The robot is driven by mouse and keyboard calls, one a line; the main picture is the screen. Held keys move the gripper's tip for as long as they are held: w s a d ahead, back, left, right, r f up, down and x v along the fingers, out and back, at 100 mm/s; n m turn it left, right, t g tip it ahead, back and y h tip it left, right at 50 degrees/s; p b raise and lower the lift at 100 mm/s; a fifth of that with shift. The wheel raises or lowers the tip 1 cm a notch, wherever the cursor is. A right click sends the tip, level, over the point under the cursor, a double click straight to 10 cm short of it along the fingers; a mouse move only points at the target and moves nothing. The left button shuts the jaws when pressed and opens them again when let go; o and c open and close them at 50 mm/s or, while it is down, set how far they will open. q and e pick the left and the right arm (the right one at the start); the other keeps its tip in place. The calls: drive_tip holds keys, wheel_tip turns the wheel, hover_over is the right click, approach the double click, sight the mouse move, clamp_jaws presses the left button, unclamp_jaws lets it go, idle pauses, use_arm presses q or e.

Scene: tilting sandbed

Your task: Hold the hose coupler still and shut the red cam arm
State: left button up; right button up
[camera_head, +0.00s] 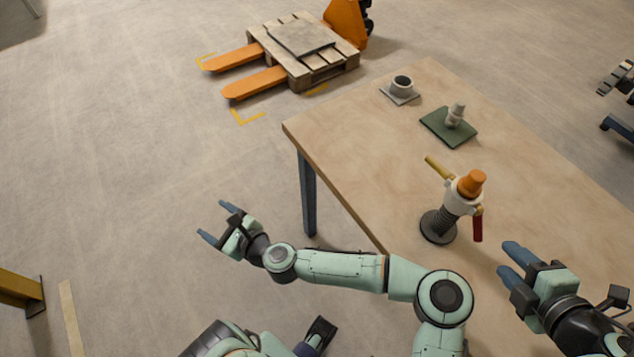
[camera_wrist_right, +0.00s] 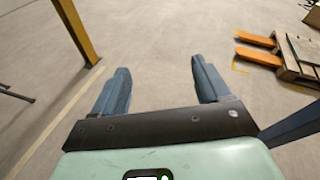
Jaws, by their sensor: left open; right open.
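The hose coupler (camera_head: 451,198) stands upright on the table in the head view, a pale body with an orange plug (camera_head: 472,183) on top. A yellow cam arm (camera_head: 437,167) sticks out up and to the left. My left gripper (camera_head: 510,262) is open and empty, to the right of and nearer than the coupler, apart from it. My right gripper (camera_head: 216,222) is open and empty over the floor, far left of the table; its fingers also show in the right wrist view (camera_wrist_right: 160,75).
The table (camera_head: 355,160) also bears a grey cup on a square plate (camera_head: 401,90) and a pale fitting on a green mat (camera_head: 448,127), both beyond the coupler. A wooden pallet (camera_head: 310,65) on an orange pallet truck stands behind. A yellow post (camera_wrist_right: 77,32) rises from the floor.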

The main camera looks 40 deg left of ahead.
drive_tip(key=w+d+f+m+t+h, duration=0.1)
drive_tip(key=w+f+m+t+h, duration=0.1)
drive_tip(key=w+f+m+t, duration=0.3)
drive_tip(key=w+f+m+t+h, duration=0.1)
drive_tip(key=w+f+t+h, duration=0.25)
drive_tip(key=w, duration=0.45)
drive_tip(key=w+d+r+m+t+h, duration=0.3)
drive_tip(key=w+d+r+h, duration=0.1)
drive_tip(key=w+d+r+m+t+h, duration=0.3)
drive_tip(key=w+d+r+m+h, duration=0.1)
drive_tip(key=w+d, duration=0.1)
drive_tip(key=w+d+r+m+t+h, duration=0.4)
drive_tip(key=w+d+r, duration=0.1)
drive_tip(key=shift+w, duration=0.1)
drive_tip(key=w+d+r+m+g+h, duration=0.2)
drive_tip(key=d+m+g+h, duration=0.2)
drive_tip(key=d+m+h, duration=0.3)
drive_tip(key=m+g+h, duration=0.2)
drive_tip(key=m+g, duration=0.5)
drive_tip(key=m, duration=0.2)
approach(439, 213)
drive_tip(key=shift+n+t, duration=0.3)
drive_tip(key=shift+t, duration=0.05)
drive_tip(key=x, duration=1.2)
drive_tip(key=shift+s+d+f, duration=0.1)
drive_tip(key=shift+d+f, duration=0.05)
drive_tip(key=shift+d, duration=0.2)
drive_tip(key=shift+c, duration=0.3)
